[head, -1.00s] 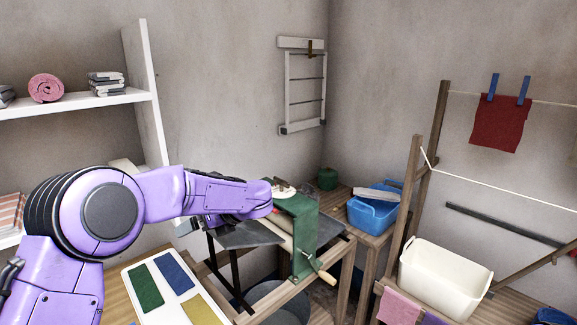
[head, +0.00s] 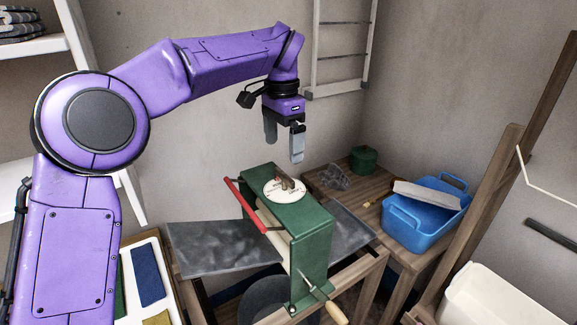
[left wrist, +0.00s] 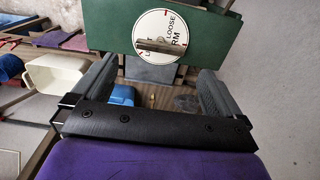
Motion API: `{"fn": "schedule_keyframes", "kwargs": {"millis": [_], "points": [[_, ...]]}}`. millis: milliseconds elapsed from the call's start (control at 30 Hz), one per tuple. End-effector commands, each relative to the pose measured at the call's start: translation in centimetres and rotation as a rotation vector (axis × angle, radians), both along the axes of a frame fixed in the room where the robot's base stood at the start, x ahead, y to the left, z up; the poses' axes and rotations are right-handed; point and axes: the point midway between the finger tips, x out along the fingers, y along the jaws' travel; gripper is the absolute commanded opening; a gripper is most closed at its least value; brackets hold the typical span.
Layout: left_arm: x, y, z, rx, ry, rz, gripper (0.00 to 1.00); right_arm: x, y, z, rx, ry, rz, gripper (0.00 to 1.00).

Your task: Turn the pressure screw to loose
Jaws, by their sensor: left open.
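The green wringer (head: 312,222) stands on the grey stone trough (head: 225,245), with a red lever (head: 245,205) along one side and a crank with a wooden handle (head: 335,312) low in front. On its top is a white dial (head: 275,194) with a brown pressure screw (head: 287,183) across it. In the left wrist view, the dial (left wrist: 173,28) reads LOOSE at the right, and the screw's bar (left wrist: 160,46) lies nearly level; its exact setting is unclear. My left gripper (head: 284,145) is open and empty above the dial, apart from the screw. My right gripper is out of view.
A blue basin (head: 425,215) and a green pot (head: 364,159) stand on a wooden table to the right. A white tub (head: 490,300) is at lower right, near a wooden post (head: 480,210). A tray with coloured cloths (head: 150,285) lies at lower left.

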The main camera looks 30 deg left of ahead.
Motion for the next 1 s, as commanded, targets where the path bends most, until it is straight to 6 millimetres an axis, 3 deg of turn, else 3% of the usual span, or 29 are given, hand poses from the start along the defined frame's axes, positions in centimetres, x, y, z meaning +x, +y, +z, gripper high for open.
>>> {"fn": "schedule_keyframes", "kwargs": {"millis": [100, 300, 667, 800, 1000], "points": [[0.5, -0.1, -3.1, 0.003, 0.009, -0.003, 1.0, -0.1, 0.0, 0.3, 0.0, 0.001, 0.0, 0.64], [0.9, -0.1, -6.7, 0.003, 0.012, -0.003, 1.0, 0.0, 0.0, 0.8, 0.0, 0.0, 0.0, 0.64], [0.9, 0.0, -7.7, 0.005, 0.008, -0.003, 1.0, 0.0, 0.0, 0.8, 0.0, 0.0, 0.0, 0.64], [0.9, -0.1, -7.7, 0.004, 0.008, -0.003, 0.55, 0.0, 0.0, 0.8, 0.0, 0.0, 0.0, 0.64], [0.9, -0.1, -7.7, 0.004, 0.008, -0.007, 0.55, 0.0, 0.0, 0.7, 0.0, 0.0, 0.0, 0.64]]}}
